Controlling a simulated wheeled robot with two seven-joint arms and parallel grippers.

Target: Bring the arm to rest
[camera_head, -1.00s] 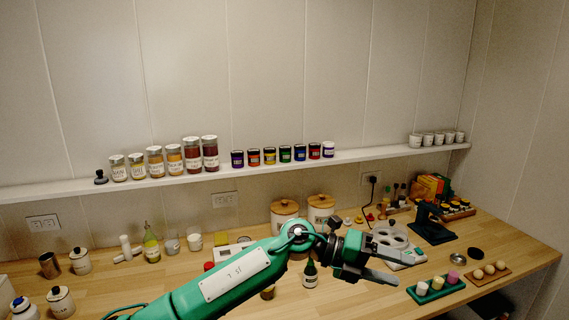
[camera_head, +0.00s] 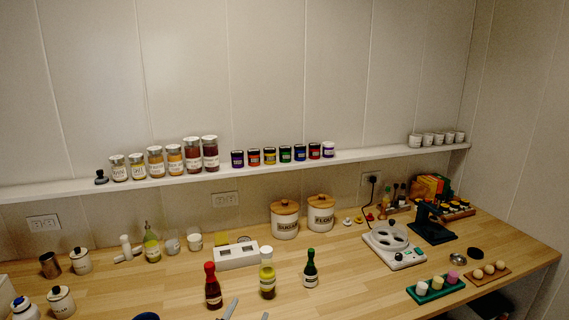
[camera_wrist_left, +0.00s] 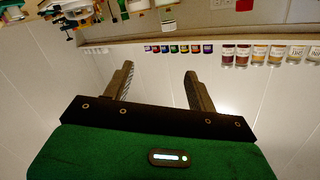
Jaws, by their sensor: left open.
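My left gripper (camera_head: 246,312) shows only as two grey fingertips at the bottom edge of the head view, low in front of the red-capped bottle (camera_head: 213,287). The rest of that arm is out of the head view. In the left wrist view the same gripper (camera_wrist_left: 159,75) is open, with its two dark fingers well apart and nothing between them. That view is upside down and shows the wall and shelf beyond the fingers. My right gripper is in neither view.
On the wooden counter (camera_head: 345,284) stand a yellow-capped bottle (camera_head: 267,274), a green bottle (camera_head: 310,268), a white block with openings (camera_head: 237,257) and two lidded canisters. The shelf (camera_head: 350,155) holds several jars.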

